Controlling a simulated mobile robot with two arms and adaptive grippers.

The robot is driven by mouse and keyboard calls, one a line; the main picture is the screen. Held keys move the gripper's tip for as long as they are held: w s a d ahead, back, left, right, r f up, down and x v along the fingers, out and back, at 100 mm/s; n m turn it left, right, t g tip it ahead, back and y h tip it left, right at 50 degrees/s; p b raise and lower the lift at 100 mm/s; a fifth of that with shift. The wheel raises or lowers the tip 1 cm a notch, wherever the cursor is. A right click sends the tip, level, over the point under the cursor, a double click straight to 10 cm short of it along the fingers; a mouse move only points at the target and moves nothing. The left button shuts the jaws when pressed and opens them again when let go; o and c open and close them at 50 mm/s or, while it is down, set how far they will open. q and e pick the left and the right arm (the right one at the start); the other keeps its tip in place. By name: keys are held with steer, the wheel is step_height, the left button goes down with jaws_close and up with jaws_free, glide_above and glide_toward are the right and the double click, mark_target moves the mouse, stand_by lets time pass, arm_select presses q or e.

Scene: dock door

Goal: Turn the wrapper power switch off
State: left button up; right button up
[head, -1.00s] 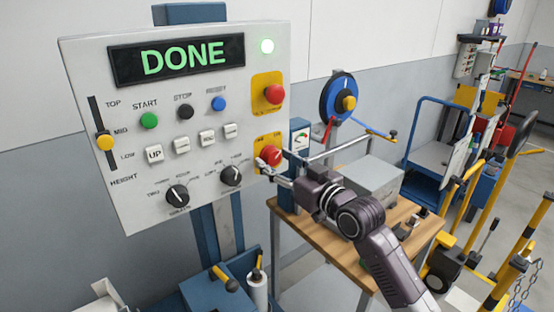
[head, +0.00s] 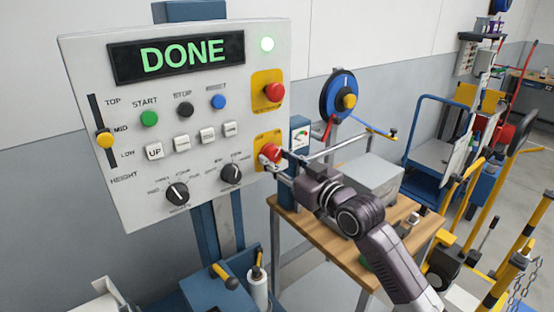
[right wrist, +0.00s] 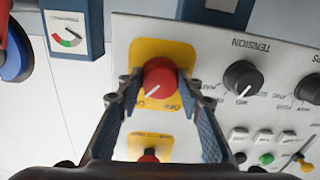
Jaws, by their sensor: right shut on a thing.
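The wrapper power switch is a red round knob (head: 270,153) with a white line, on a yellow plate (head: 266,138) at the lower right of the control panel (head: 130,195). In the right wrist view the red knob (right wrist: 160,77) sits between my fingertips, its white line slanting to the lower left. My right gripper (head: 274,160) is shut on the knob, with one finger on each side; it also shows in the right wrist view (right wrist: 158,85). My left gripper is not in view.
A red mushroom button (head: 274,92) on a yellow plate sits above the switch. Dark selector knobs (head: 231,173) are to its left. A wooden table (head: 385,222) with a grey box (head: 375,178) stands beneath my right arm. A blue cart (head: 430,150) is farther right.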

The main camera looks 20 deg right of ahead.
steer(key=n, duration=0.4)
steer(key=shift+d+r, duration=0.1)
steer(key=n+p, duration=0.1)
steer(key=n, duration=0.2)
steer(key=shift+n+p, duration=0.3)
steer(key=shift+n, duration=0.1)
steer(key=n+p, duration=0.1)
steer(key=n, duration=0.4)
steer(key=shift+r+p, duration=0.1)
steer(key=shift+p, duration=0.25)
steer(key=shift+n+p, duration=0.6)
steer(key=shift+n, duration=1.6)
steer(key=o, duration=1.2)
